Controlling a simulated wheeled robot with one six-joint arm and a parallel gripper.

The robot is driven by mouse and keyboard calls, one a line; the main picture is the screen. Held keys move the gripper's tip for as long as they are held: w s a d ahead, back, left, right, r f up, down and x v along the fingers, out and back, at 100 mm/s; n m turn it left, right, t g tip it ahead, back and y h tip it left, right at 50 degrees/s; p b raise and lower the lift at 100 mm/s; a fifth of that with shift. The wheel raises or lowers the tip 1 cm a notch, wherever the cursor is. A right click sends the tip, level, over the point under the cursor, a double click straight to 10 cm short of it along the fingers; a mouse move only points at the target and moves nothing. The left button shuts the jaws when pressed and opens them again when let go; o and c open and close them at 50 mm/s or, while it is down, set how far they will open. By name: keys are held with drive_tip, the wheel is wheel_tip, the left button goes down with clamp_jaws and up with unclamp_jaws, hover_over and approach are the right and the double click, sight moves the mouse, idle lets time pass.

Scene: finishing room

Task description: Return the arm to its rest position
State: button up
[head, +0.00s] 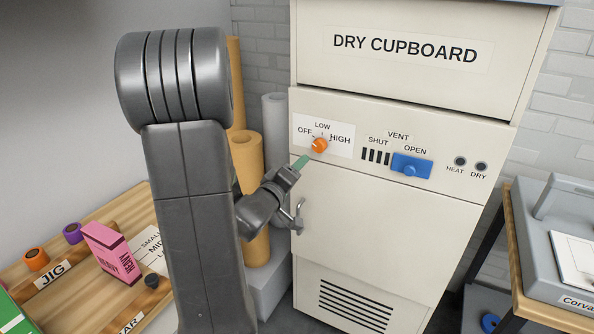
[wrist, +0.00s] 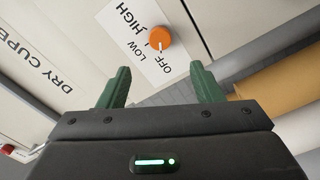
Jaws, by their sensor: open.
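My gripper (head: 301,162) is in front of the dry cupboard (head: 370,220), just below and left of its orange knob (head: 319,145). In the wrist view my gripper's green fingers (wrist: 160,78) stand apart with nothing between them. The orange knob (wrist: 159,38) shows beyond the fingertips, apart from them, and its pale mark appears to point toward OFF. My arm rises large in the left half of the head view and hides part of what is behind it.
A blue vent slider (head: 411,167) sits right of the knob, by OPEN. A metal door handle (head: 299,214) is close below my gripper. Yellow rolls (head: 247,160) stand behind my arm. A wooden bench (head: 90,290) with a pink box (head: 111,252) is at left; a grey machine (head: 560,240) is at right.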

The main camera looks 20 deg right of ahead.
sight(318, 148)
drive_tip(key=shift+w+d, duration=0.1)
drive_tip(key=p+x, duration=0.3)
drive_tip(key=x, duration=1)
drive_tip(key=shift+w+d, duration=0.2)
drive_tip(key=shift+d, duration=0.1)
